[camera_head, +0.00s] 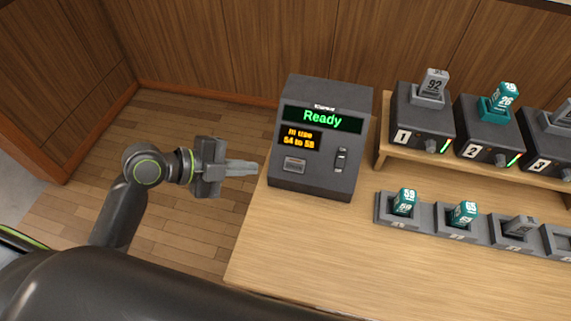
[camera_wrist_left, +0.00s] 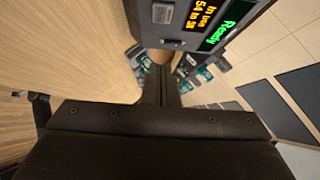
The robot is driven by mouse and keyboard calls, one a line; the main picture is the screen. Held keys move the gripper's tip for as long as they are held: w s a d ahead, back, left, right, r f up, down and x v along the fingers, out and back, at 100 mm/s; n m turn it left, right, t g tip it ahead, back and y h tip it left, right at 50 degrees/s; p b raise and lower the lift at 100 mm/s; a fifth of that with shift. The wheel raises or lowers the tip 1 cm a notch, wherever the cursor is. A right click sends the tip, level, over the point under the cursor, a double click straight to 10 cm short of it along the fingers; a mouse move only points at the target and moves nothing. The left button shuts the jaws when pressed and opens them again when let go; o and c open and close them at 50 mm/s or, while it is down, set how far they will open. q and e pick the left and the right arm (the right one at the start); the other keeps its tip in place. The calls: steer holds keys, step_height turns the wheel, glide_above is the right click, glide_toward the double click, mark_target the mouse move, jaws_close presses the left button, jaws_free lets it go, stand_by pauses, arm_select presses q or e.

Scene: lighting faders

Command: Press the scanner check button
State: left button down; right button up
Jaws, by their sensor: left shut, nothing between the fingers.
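The scanner (camera_head: 290,182) is a dark grey box standing at the left end of the wooden counter. Its green display (camera_head: 322,119) reads "Ready" and an amber display (camera_head: 299,139) reads "In use 54 to 58". Below the amber display is a small light grey button (camera_head: 294,164); a slot-like fitting (camera_head: 341,159) sits to its right. My left gripper (camera_head: 256,168) is shut and empty, just left of the scanner and apart from the button. In the left wrist view the shut fingers (camera_wrist_left: 161,85) point towards the scanner's side. My right gripper is not in view.
Numbered dark units (camera_head: 424,125) with tagged handles stand on a raised wooden shelf at the right. A row of grey holders (camera_head: 433,220) with teal and grey tags lies in front of it. The counter (camera_head: 300,245) before the scanner is clear.

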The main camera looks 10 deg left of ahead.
mark_target(294, 166)
arm_select(q)
steer(key=x, duration=0.4)
steer(key=a+p+x, duration=0.1)
steer(key=x, duration=0.2)
steer(key=w+f+p+x, duration=0.1)
steer(key=x, duration=0.3)
steer(key=shift+w+f, duration=0.15)
steer(key=shift+w, duration=0.05)
steer(key=shift+w+f, duration=0.35)
steer(key=shift+f, duration=0.05)
steer(key=shift+w+a+f+b, duration=0.15)
steer(key=shift+f+b, duration=0.15)
steer(key=shift+b, duration=0.3)
steer(key=shift+w+d+f+b, duration=0.1)
steer(key=shift+w+f+b, duration=0.15)
steer(key=shift+b, duration=0.3)
steer(key=shift+s, duration=0.1)
steer(key=shift+r, duration=0.1)
